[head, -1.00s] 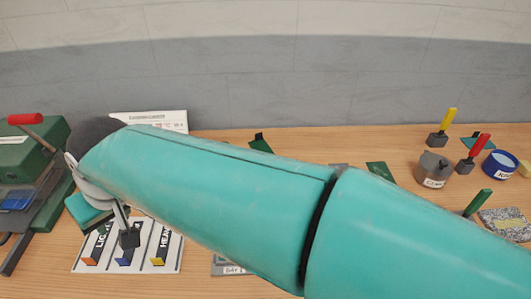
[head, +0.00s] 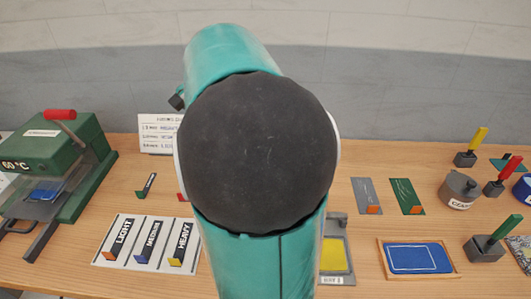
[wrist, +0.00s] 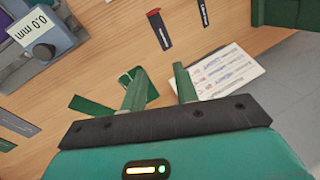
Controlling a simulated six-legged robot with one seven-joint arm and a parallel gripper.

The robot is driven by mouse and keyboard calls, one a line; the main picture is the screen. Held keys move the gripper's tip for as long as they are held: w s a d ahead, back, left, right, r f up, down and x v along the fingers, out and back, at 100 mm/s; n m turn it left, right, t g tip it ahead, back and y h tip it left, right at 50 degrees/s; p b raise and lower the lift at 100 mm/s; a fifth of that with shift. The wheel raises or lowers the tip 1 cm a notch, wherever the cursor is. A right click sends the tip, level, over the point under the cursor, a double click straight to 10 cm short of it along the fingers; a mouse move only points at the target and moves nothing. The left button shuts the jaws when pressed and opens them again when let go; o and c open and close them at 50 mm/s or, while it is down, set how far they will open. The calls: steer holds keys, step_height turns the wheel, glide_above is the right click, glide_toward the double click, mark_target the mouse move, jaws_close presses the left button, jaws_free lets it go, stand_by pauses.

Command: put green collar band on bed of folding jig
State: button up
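My gripper (wrist: 160,80) shows in the wrist view with its two green fingers apart and nothing clearly between them. A green piece (wrist: 145,82) lies on the table behind its left finger. A flat dark green strip (wrist: 90,108) lies just left of it; I cannot tell whether the two are joined, or which is the green collar band. In the head view my arm hides this area and the gripper. A green strip with an orange tab (head: 406,194) lies to the right of my arm. I cannot identify the folding jig with certainty.
The head view shows a green press (head: 60,150), a three-lane board (head: 135,262), a yellow-bedded fixture (head: 335,278) and a blue-matted tray (head: 458,272).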

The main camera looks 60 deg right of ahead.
steer(key=s+d+f+m+g+h, duration=0.1)
steer(key=s+d+f+m+g, duration=0.3)
steer(key=d, duration=1)
steer(key=s+d+f+m+t, duration=0.15)
steer(key=s+d+m, duration=0.45)
steer(key=d, duration=0.8)
steer(key=shift+m+g, duration=0.25)
steer(key=shift+m, duration=0.25)
steer(key=f, duration=1.4)
steer(key=shift+w+d+f, duration=0.2)
steer(key=shift+w+d, duration=0.05)
steer(key=shift+w, duration=0.05)
jaws_close()
